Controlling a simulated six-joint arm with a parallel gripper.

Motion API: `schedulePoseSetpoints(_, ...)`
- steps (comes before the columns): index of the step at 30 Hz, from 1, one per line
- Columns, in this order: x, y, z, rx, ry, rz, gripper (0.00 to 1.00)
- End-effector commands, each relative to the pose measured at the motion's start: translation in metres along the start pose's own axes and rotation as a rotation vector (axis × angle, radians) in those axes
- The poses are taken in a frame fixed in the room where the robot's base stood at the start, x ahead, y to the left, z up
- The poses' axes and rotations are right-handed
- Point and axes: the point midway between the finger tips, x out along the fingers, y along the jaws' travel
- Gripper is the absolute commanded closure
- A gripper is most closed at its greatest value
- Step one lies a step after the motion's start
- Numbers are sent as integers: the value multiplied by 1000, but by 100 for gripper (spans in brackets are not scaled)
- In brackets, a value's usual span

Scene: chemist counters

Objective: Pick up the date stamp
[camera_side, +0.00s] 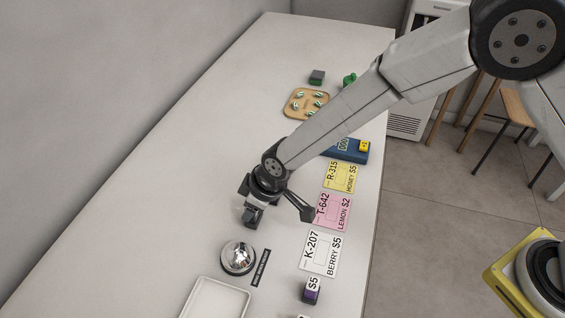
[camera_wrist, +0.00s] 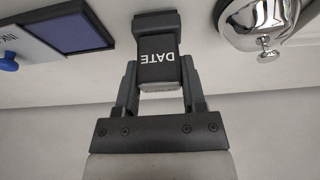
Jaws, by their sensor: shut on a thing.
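The date stamp (camera_wrist: 158,60) is a small dark block with the white word DATE on it, upside down in the wrist view. My gripper (camera_wrist: 158,82) has a finger on each side of it and is shut on it. In the side view my gripper (camera_side: 254,205) points down at the counter, with the dark stamp (camera_side: 254,218) at its tips. I cannot tell whether the stamp touches the counter.
A silver bell (camera_side: 238,257) stands close by, with a black label strip (camera_side: 261,267) and a white tray (camera_side: 215,300). White, pink and yellow cards (camera_side: 320,253) lie to the right. A blue ink pad (camera_wrist: 75,32) shows in the wrist view. The counter's left side is clear.

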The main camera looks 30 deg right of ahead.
Motion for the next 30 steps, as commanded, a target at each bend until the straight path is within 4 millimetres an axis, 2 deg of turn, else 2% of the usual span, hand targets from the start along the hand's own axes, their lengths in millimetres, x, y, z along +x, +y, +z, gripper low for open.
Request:
schedulePoseSetpoints(6, -22, 0, -10, -1, 4, 1, 100)
schedulePoseSetpoints(14, -54, -5, 0, 0, 3, 0, 100)
schedulePoseSetpoints(23, -100, -12, 15, 0, 3, 0, 100)
schedulePoseSetpoints(30, -128, -20, 44, 0, 2, 0, 100)
